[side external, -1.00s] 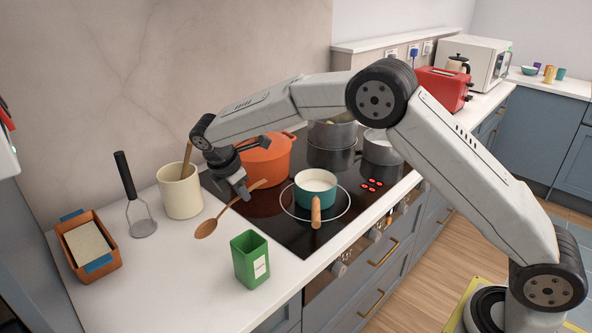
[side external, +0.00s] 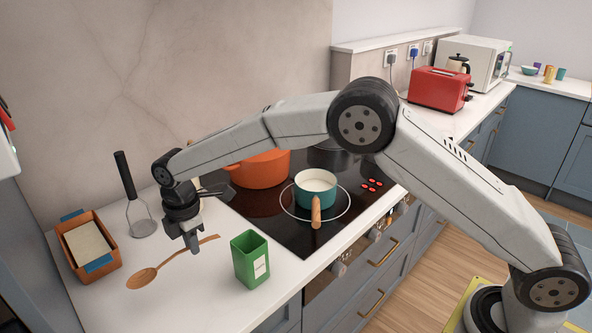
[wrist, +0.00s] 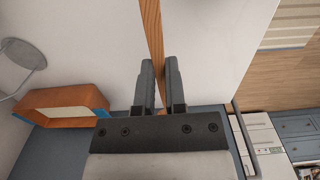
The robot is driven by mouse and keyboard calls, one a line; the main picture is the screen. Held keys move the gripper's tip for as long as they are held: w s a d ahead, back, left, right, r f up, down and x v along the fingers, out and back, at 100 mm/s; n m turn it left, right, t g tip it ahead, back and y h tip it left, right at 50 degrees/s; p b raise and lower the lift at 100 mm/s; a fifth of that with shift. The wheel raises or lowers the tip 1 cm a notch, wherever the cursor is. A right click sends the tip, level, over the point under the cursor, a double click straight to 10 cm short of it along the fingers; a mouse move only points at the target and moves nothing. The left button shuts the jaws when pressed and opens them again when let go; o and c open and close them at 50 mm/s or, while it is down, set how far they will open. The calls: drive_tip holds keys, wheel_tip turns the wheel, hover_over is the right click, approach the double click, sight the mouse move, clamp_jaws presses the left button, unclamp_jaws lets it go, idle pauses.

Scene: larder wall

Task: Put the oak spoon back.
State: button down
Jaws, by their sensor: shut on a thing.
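The oak spoon (side external: 142,278) is brown, with an oval bowl toward the lower left and a handle running to the upper right. My gripper (side external: 192,248) points down and is shut on its handle, over the white counter between the orange-brown tray and the green tin. The spoon lies roughly level; how high it is above the counter I cannot tell. In the wrist view the handle (wrist: 151,30) passes between my two fingers (wrist: 159,80); the bowl is out of that view. The cream crock is mostly hidden behind my gripper in the side view.
The orange-brown tray (side external: 112,260) with blue ends stands at left, the masher (side external: 143,228) behind it. The green tin (side external: 244,262) is close on the right. The hob holds an orange pot (side external: 262,170) and a teal saucepan (side external: 315,197). The counter's front left is clear.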

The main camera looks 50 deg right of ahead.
sight(201, 279)
drive_tip(key=shift+f, duration=4.25)
drive_tip(key=shift+f, duration=0.1)
drive_tip(key=c, duration=0.7)
unclamp_jaws()
wheel_tip(201, 279, up, 12)
drive_tip(key=shift+r, duration=0.15)
drive_tip(key=shift+d, duration=0.1)
